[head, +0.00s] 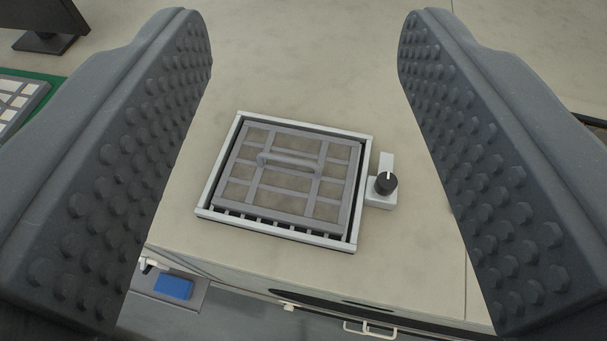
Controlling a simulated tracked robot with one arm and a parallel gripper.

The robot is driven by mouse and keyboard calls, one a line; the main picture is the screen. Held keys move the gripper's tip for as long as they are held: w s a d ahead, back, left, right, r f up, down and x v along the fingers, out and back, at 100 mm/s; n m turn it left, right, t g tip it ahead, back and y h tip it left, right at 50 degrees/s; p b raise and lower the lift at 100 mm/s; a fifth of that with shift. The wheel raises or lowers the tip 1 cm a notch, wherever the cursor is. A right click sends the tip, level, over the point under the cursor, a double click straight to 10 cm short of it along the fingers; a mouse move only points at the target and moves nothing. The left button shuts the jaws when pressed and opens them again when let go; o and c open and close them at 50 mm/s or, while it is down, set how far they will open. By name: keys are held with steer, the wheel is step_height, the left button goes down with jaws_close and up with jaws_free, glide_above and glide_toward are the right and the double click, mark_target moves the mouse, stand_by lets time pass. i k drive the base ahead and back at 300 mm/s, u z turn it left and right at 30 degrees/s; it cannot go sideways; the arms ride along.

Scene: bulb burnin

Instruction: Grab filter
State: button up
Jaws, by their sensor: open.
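The filter (250,181) is a flat grey gridded panel with a raised handle (291,161) across its upper middle. It sits inside a light, rectangular frame (217,177) on a beige counter top. The filter is slightly turned against the frame, and a slotted strip shows along its near edge. My gripper (305,60) is open and empty. Its two dark, studded fingers stand wide apart to the left and right of the frame, and neither appears to touch the filter or its handle.
A black knob (385,183) on a light bracket stands just right of the frame. A dark stand (50,38) and a white gridded piece (18,103) on green are at upper left. A blue block (173,287) lies below the counter's near edge. The counter (300,85) beyond the frame is clear.

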mark_target(301, 180)
steer(key=u, duration=1.75)
steer(key=k, duration=1.6)
steer(key=z, duration=1.55)
steer(key=i, duration=1.05)
